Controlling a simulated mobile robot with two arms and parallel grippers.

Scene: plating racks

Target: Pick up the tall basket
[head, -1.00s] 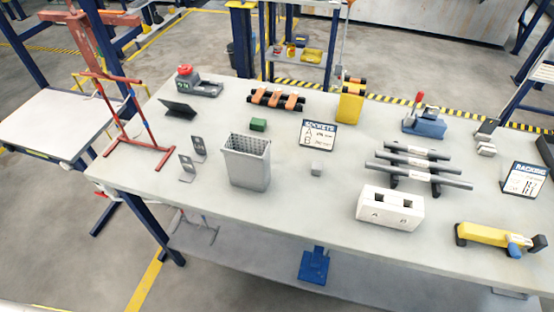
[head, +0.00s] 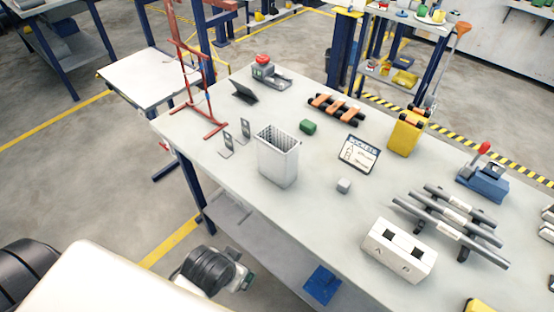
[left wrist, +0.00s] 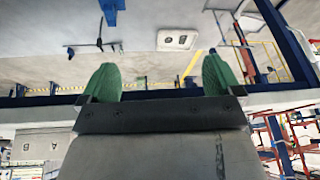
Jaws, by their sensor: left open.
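The tall basket (head: 277,160) is a light grey, open-topped bin. It stands upright on the grey table near its front left edge in the head view. My left gripper (left wrist: 160,80) shows in the left wrist view with two green fingers spread wide apart and nothing between them. In the head view my arm is at the lower left, below the table's front edge and well apart from the basket. The left fingertips cannot be made out there. The basket is not seen in the left wrist view. My right gripper is in neither view.
A red frame stand (head: 201,90) and small grey brackets (head: 227,145) stand left of the basket. A small grey cube (head: 343,186), a sign (head: 358,153) and a white two-hole block (head: 398,249) are to the right.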

